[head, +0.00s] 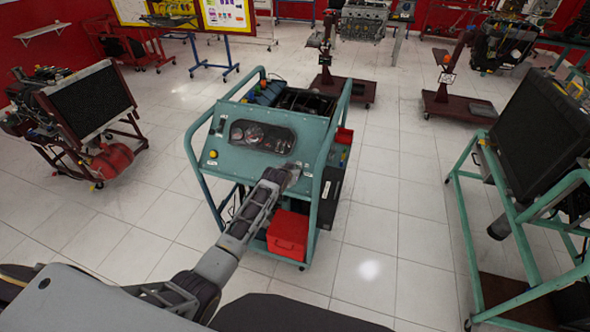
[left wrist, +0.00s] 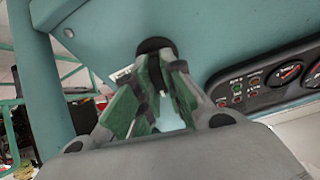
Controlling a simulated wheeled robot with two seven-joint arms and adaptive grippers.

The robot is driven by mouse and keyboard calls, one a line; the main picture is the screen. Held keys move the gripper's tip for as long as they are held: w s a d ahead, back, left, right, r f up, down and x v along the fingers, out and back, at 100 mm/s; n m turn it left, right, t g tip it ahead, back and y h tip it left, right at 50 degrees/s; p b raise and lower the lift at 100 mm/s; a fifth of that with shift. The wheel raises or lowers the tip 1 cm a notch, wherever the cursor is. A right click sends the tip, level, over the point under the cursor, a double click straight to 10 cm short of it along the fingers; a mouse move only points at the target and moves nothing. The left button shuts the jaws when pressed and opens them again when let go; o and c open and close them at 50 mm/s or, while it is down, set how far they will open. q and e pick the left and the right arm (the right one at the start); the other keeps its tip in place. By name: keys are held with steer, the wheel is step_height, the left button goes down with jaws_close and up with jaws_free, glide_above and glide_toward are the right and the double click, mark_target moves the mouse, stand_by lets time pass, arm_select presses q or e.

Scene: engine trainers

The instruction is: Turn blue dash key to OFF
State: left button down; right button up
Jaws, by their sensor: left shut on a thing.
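The teal engine trainer (head: 222,158) stands in front of me with its dash panel facing me. My left gripper (head: 290,176) reaches the right side of that panel. In the left wrist view, the left gripper (left wrist: 160,65) has its green-padded fingertips closed in on a dark round part (left wrist: 154,46) at the teal panel. I take this part to be the dash key. Its blue colour does not show, and its turn angle is hidden by the fingers. My right gripper is in neither view.
A gauge cluster (head: 262,136) sits left of my gripper, with small indicator lights (left wrist: 238,90) close by in the wrist view. Teal frame tubes (head: 327,160) flank the panel. A red box (head: 288,234) sits low in the trainer.

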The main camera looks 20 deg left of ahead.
arm_select(q)
steer(key=shift+n, duration=0.9)
steer(key=shift+y, duration=0.3)
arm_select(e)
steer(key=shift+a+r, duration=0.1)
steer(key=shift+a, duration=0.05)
arm_select(q)
steer(key=shift+n, duration=0.3)
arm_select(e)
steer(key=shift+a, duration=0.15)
arm_select(q)
steer(key=c, duration=1.6)
jaws_free()
steer(key=shift+o, duration=0.4)
steer(key=shift+w+f, duration=0.15)
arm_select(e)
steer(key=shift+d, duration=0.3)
